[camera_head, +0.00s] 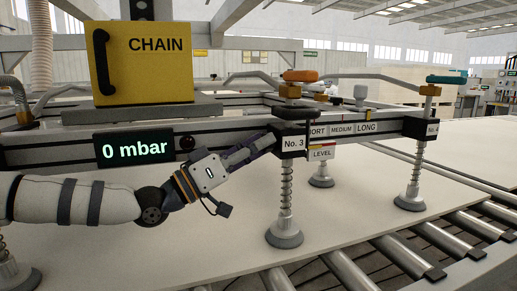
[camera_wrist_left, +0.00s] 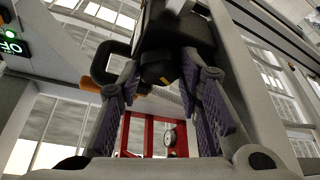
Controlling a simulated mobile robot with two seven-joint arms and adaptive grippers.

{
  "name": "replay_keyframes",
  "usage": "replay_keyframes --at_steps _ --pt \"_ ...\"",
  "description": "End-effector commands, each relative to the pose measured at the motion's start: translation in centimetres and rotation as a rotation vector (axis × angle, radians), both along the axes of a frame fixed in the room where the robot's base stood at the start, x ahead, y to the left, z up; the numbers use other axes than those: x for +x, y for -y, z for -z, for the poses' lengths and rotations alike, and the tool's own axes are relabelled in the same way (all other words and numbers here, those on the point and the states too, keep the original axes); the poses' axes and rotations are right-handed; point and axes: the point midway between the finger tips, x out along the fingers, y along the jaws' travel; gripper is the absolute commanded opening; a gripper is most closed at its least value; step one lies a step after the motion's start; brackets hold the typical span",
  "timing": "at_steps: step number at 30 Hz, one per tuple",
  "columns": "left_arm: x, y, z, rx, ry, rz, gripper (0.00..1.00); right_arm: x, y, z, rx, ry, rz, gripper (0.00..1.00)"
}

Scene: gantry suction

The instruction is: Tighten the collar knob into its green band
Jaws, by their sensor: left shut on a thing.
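My left gripper (camera_head: 260,144) reaches up from the lower left to the left side of the black collar marked No. 3 (camera_head: 293,143). In the left wrist view its two purple-padded fingers (camera_wrist_left: 160,72) are shut on a black knob (camera_wrist_left: 157,74), one on each side. The knob shows a small yellow mark. In the head view the fingers hide the knob. I cannot make out a green band in either view. The No. 3 collar carries a spring rod with a grey suction cup (camera_head: 284,233) below it. My right gripper is not in view.
A yellow CHAIN box (camera_head: 144,63) stands above the beam, and a display (camera_head: 133,149) reads 0 mbar. Another suction cup (camera_head: 411,199) stands to the right. A pale sheet (camera_head: 350,208) lies beneath, beside rollers (camera_head: 401,256).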

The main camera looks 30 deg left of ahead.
Motion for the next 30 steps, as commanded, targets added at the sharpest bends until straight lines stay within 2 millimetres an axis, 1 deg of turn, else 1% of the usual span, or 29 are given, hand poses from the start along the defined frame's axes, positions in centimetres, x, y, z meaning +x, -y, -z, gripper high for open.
replay_keyframes --at_steps 4,13,14,15,23,25,28,30 --pt "0.0 0.0 -0.3 0.122 0.104 -0.001 0.05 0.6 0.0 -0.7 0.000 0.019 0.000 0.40" --pt "0.0 -0.1 0.0 0.137 0.119 0.000 0.05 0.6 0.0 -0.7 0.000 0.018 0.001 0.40" --pt "0.0 -0.1 -0.1 0.136 0.119 0.000 0.39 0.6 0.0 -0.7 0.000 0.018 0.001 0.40" --pt "0.0 -0.1 0.0 0.136 0.119 0.000 0.41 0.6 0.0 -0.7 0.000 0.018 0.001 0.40" --pt "0.0 -0.1 0.0 0.135 0.118 0.000 0.41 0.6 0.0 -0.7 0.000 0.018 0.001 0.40" --pt "-0.3 -0.4 0.1 0.134 0.119 -0.002 0.41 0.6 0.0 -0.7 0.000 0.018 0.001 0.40" --pt "-1.7 -1.5 0.7 0.131 0.119 -0.005 0.41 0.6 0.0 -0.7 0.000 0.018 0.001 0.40" --pt "-3.3 -2.7 1.3 0.129 0.121 -0.007 0.41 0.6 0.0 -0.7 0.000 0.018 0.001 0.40"
